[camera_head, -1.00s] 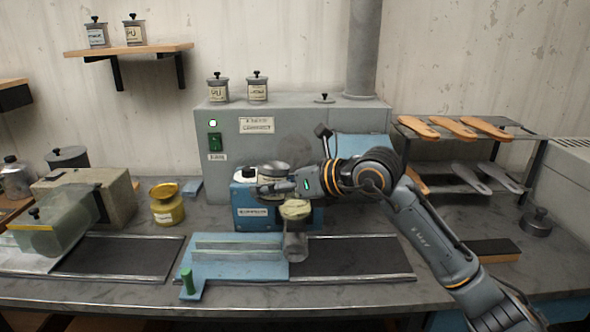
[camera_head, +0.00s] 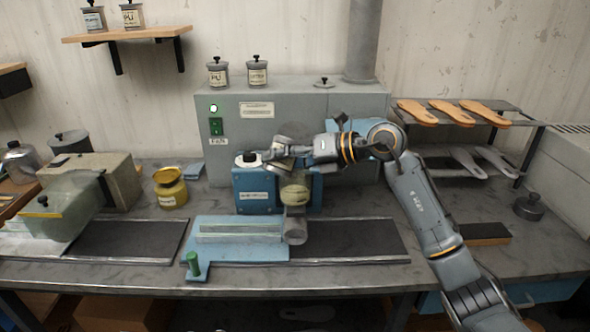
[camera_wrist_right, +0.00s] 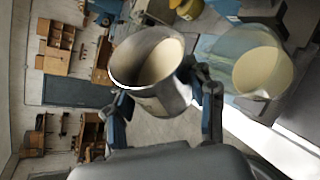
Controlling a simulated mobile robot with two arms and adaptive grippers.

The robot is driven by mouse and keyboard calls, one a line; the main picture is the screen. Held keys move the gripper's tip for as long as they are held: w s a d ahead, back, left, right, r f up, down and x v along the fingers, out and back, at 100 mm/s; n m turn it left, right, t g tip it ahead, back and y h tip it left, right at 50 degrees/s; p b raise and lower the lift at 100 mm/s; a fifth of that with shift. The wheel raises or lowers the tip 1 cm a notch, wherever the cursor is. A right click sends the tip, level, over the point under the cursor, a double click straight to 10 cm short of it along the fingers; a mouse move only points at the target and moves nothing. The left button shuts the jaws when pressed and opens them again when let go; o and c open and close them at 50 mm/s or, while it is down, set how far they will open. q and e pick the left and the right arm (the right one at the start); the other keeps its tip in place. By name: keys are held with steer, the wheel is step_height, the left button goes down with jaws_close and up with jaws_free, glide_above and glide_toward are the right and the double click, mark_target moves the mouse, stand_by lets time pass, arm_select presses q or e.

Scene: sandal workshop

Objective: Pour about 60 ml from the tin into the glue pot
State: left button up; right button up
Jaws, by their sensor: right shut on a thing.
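My right gripper (camera_head: 308,149) is shut on a grey metal tin (camera_head: 283,163), above and just behind a clear vessel on the bench. In the right wrist view the tin (camera_wrist_right: 148,75) sits between the fingers (camera_wrist_right: 160,103), tilted, with cream-coloured liquid inside. The clear vessel, seemingly the glue pot (camera_head: 295,226), stands at the right end of a blue plate. It also shows beside the tin in the wrist view (camera_wrist_right: 255,62), with cream content. The two look apart there, and I see no stream between them. My left gripper is out of view.
A blue machine (camera_head: 255,195) stands right behind the clear vessel. A yellow pot (camera_head: 170,190) stands to the left. A blue plate with a green peg (camera_head: 193,265) lies in front. A rack of soles (camera_head: 465,107) is at right. Dark mat (camera_head: 355,240) is clear.

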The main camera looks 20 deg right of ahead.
steer(key=shift+w+r+m+y+p, duration=0.15)
steer(key=shift+r+m+y+p, duration=0.15)
steer(key=shift+m, duration=0.1)
steer(key=shift+f, duration=0.15)
steer(key=shift+f+m+g+y, duration=0.3)
steer(key=shift+m+g, duration=0.1)
steer(key=shift+m, duration=0.1)
steer(key=shift+d, duration=0.1)
steer(key=shift+r, duration=0.15)
steer(key=shift+w+d, duration=0.15)
steer(key=shift+d, duration=0.05)
steer(key=shift+m, duration=0.3)
steer(key=shift+r+m+y+p, duration=0.3)
steer(key=shift+y+p, duration=0.1)
steer(key=shift+p, duration=0.1)
steer(key=shift+w+d+f+m+y, duration=0.15)
steer(key=shift+f+m+y, duration=0.15)
steer(key=shift+m, duration=0.2)
stand_by(0.4)
